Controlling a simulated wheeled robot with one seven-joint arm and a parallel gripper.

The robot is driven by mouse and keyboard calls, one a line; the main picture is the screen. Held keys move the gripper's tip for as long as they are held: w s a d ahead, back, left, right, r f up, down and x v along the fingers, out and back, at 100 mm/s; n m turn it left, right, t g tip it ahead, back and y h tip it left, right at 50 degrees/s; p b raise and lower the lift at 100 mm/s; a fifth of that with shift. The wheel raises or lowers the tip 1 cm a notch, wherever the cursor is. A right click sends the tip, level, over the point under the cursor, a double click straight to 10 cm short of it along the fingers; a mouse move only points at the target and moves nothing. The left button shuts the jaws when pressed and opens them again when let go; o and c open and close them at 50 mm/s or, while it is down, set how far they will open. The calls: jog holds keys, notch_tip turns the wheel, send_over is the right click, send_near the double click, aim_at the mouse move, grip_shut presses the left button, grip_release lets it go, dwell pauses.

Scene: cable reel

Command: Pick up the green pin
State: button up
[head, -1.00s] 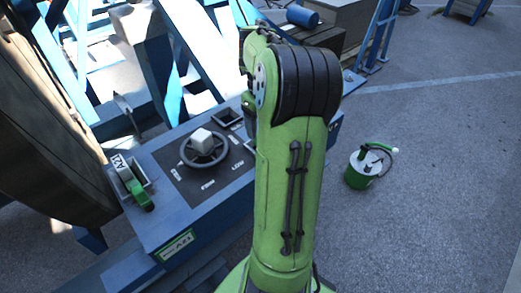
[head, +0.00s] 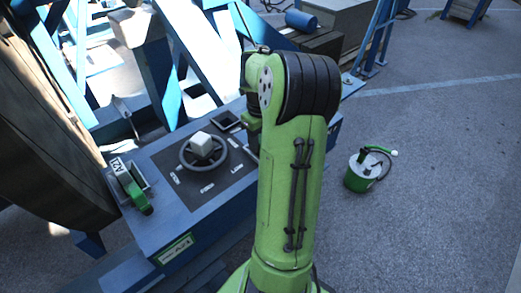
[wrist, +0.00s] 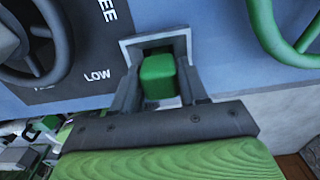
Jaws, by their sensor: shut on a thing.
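In the wrist view the green pin (wrist: 158,76) is a short, rounded green block at a pale square-rimmed socket (wrist: 156,44) on the blue console. My gripper (wrist: 160,88) has a finger on either side of the pin and is shut on it. I cannot tell whether the pin's lower end is still inside the socket. In the head view my green arm hides the pin and most of the gripper.
The blue console (head: 165,225) carries a handwheel with a pale block (head: 203,146) and a green-handled lever (head: 132,188) at left. A green can (head: 362,178) stands on the open floor.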

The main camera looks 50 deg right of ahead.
jog(key=shift+r, duration=0.15)
grip_shut()
notch_tip(320, 180, up, 29)
jog(key=p, duration=1.3)
jog(key=shift+w+f, duration=0.1)
jog(key=shift+f, duration=0.1)
dwell(0.6)
